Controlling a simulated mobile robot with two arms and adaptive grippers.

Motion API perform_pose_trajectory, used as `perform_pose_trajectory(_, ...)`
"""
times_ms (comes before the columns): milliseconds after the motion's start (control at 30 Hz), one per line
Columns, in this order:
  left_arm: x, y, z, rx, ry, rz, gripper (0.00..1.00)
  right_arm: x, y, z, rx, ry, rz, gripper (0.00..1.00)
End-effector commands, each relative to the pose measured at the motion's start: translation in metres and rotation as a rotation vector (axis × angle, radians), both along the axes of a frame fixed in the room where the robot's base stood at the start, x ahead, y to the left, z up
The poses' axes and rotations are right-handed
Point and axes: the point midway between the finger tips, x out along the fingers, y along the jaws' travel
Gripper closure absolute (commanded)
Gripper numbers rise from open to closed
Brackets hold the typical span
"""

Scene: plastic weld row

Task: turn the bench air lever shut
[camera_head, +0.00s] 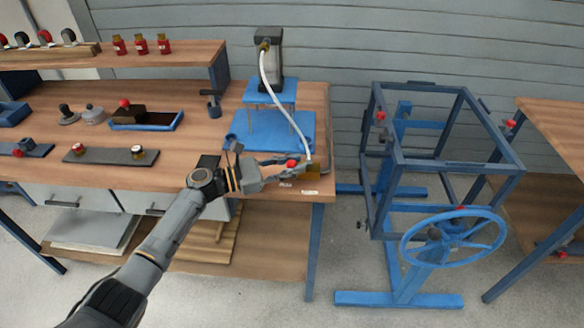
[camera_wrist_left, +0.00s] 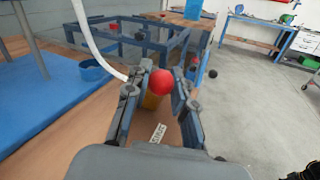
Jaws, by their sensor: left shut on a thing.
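The bench air lever shows as a red knob (camera_head: 291,163) by a brass valve body (camera_head: 313,169) at the bench's front right corner. My left gripper (camera_head: 299,165) reaches it from the left and is shut on the lever. In the left wrist view the red knob (camera_wrist_left: 163,82) sits between the two fingers of my left gripper (camera_wrist_left: 164,71). The brass body (camera_wrist_left: 152,101) is partly hidden below the knob. A white air hose (camera_head: 270,88) runs from the press down to the valve. The lever's exact angle is hard to tell. My right gripper is not in view.
A press (camera_head: 268,60) stands on a blue base plate (camera_head: 247,135) behind my gripper. A blue frame with a handwheel (camera_head: 452,238) stands on the floor to the right. A white label (camera_wrist_left: 158,133) lies on the bench (camera_head: 178,172) near the valve.

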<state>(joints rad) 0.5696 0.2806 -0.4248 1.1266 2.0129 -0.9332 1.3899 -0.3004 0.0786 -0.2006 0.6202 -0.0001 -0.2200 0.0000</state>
Motion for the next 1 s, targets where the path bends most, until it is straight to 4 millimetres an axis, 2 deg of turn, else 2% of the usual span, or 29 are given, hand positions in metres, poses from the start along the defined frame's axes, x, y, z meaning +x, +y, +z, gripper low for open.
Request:
perform_pose_trajectory(233,0.000,0.001,-0.001,0.001,0.002,0.001,1.00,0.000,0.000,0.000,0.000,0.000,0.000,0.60)
perform_pose_trajectory(267,0.000,0.001,-0.001,0.001,0.002,0.001,0.70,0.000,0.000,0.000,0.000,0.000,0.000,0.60)
perform_pose_trajectory(333,0.000,0.000,-0.001,0.000,0.001,0.001,0.56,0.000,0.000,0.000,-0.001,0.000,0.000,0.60)
perform_pose_trajectory(367,0.000,0.000,-0.001,0.000,0.001,0.001,0.52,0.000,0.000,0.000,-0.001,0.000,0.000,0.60)
perform_pose_trajectory(733,-0.002,0.005,-0.001,0.000,0.001,0.002,0.52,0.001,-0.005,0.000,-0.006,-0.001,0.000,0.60)
perform_pose_trajectory(867,-0.009,0.022,-0.001,0.001,0.001,0.003,0.52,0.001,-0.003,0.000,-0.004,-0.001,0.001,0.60)
perform_pose_trajectory(1000,-0.021,0.051,-0.002,0.003,0.001,0.005,0.52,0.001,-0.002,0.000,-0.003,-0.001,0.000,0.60)
